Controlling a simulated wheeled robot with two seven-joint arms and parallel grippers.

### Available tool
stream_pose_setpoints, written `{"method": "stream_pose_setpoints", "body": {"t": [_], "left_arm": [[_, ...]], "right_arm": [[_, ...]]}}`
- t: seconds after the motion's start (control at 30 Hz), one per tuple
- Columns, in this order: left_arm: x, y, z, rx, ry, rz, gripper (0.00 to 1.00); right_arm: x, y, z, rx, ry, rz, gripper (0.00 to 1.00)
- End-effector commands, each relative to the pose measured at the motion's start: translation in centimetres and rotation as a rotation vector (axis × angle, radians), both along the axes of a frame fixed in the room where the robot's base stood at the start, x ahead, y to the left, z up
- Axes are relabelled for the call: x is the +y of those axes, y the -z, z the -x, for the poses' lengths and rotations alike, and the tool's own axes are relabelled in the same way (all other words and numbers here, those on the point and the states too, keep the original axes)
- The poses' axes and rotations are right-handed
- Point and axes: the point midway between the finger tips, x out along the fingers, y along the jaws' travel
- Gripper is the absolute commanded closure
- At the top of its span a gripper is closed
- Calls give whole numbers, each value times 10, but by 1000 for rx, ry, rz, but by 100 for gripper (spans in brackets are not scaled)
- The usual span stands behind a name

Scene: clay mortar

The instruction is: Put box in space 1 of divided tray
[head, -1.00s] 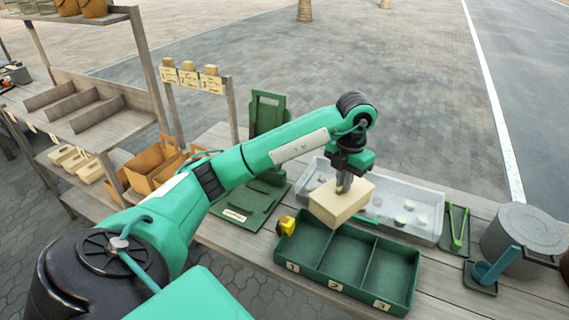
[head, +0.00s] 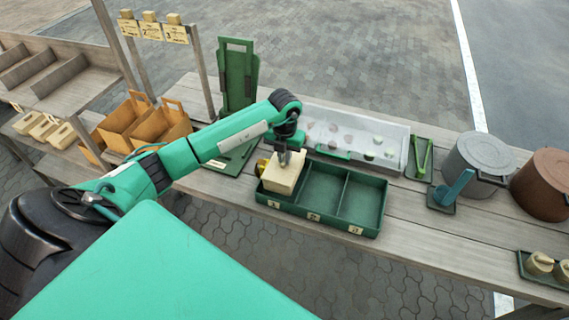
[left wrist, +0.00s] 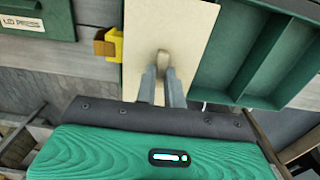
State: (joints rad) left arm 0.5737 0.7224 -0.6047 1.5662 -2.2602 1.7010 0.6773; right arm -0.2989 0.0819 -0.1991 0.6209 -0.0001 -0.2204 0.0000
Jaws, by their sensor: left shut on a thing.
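The cream box (head: 284,176) is at the left compartment of the green divided tray (head: 372,202), the one above label 1. In the left wrist view the box (left wrist: 190,32) covers that compartment, and the tray (left wrist: 225,62) shows to its right. I cannot tell whether the box touches the tray floor. My left gripper (head: 290,158) points down and is shut on the box's top; its fingers show in the left wrist view (left wrist: 162,75). Labels 2 and 3 mark the middle and right compartments, which are empty. My right gripper is not in view.
A yellow object (head: 261,167) sits just left of the tray. A pale bin (head: 385,140) with small round items lies behind it. Green tongs (head: 420,158), a blue-handled tool (head: 452,190) and a grey pot (head: 475,160) stand to the right. A green stand (head: 238,75) rises behind left.

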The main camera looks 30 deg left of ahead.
Motion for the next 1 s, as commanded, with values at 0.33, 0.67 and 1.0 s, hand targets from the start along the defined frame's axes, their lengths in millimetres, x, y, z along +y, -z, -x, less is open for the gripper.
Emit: {"method": "stream_pose_setpoints", "body": {"t": [0.33,0.67,1.0], "left_arm": [[-1,32,0,2,-1,3,100],[0,52,0,-1,1,1,100],[0,54,0,-1,1,1,68]], "right_arm": [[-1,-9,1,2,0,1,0],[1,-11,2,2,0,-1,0],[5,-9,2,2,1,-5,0]]}}
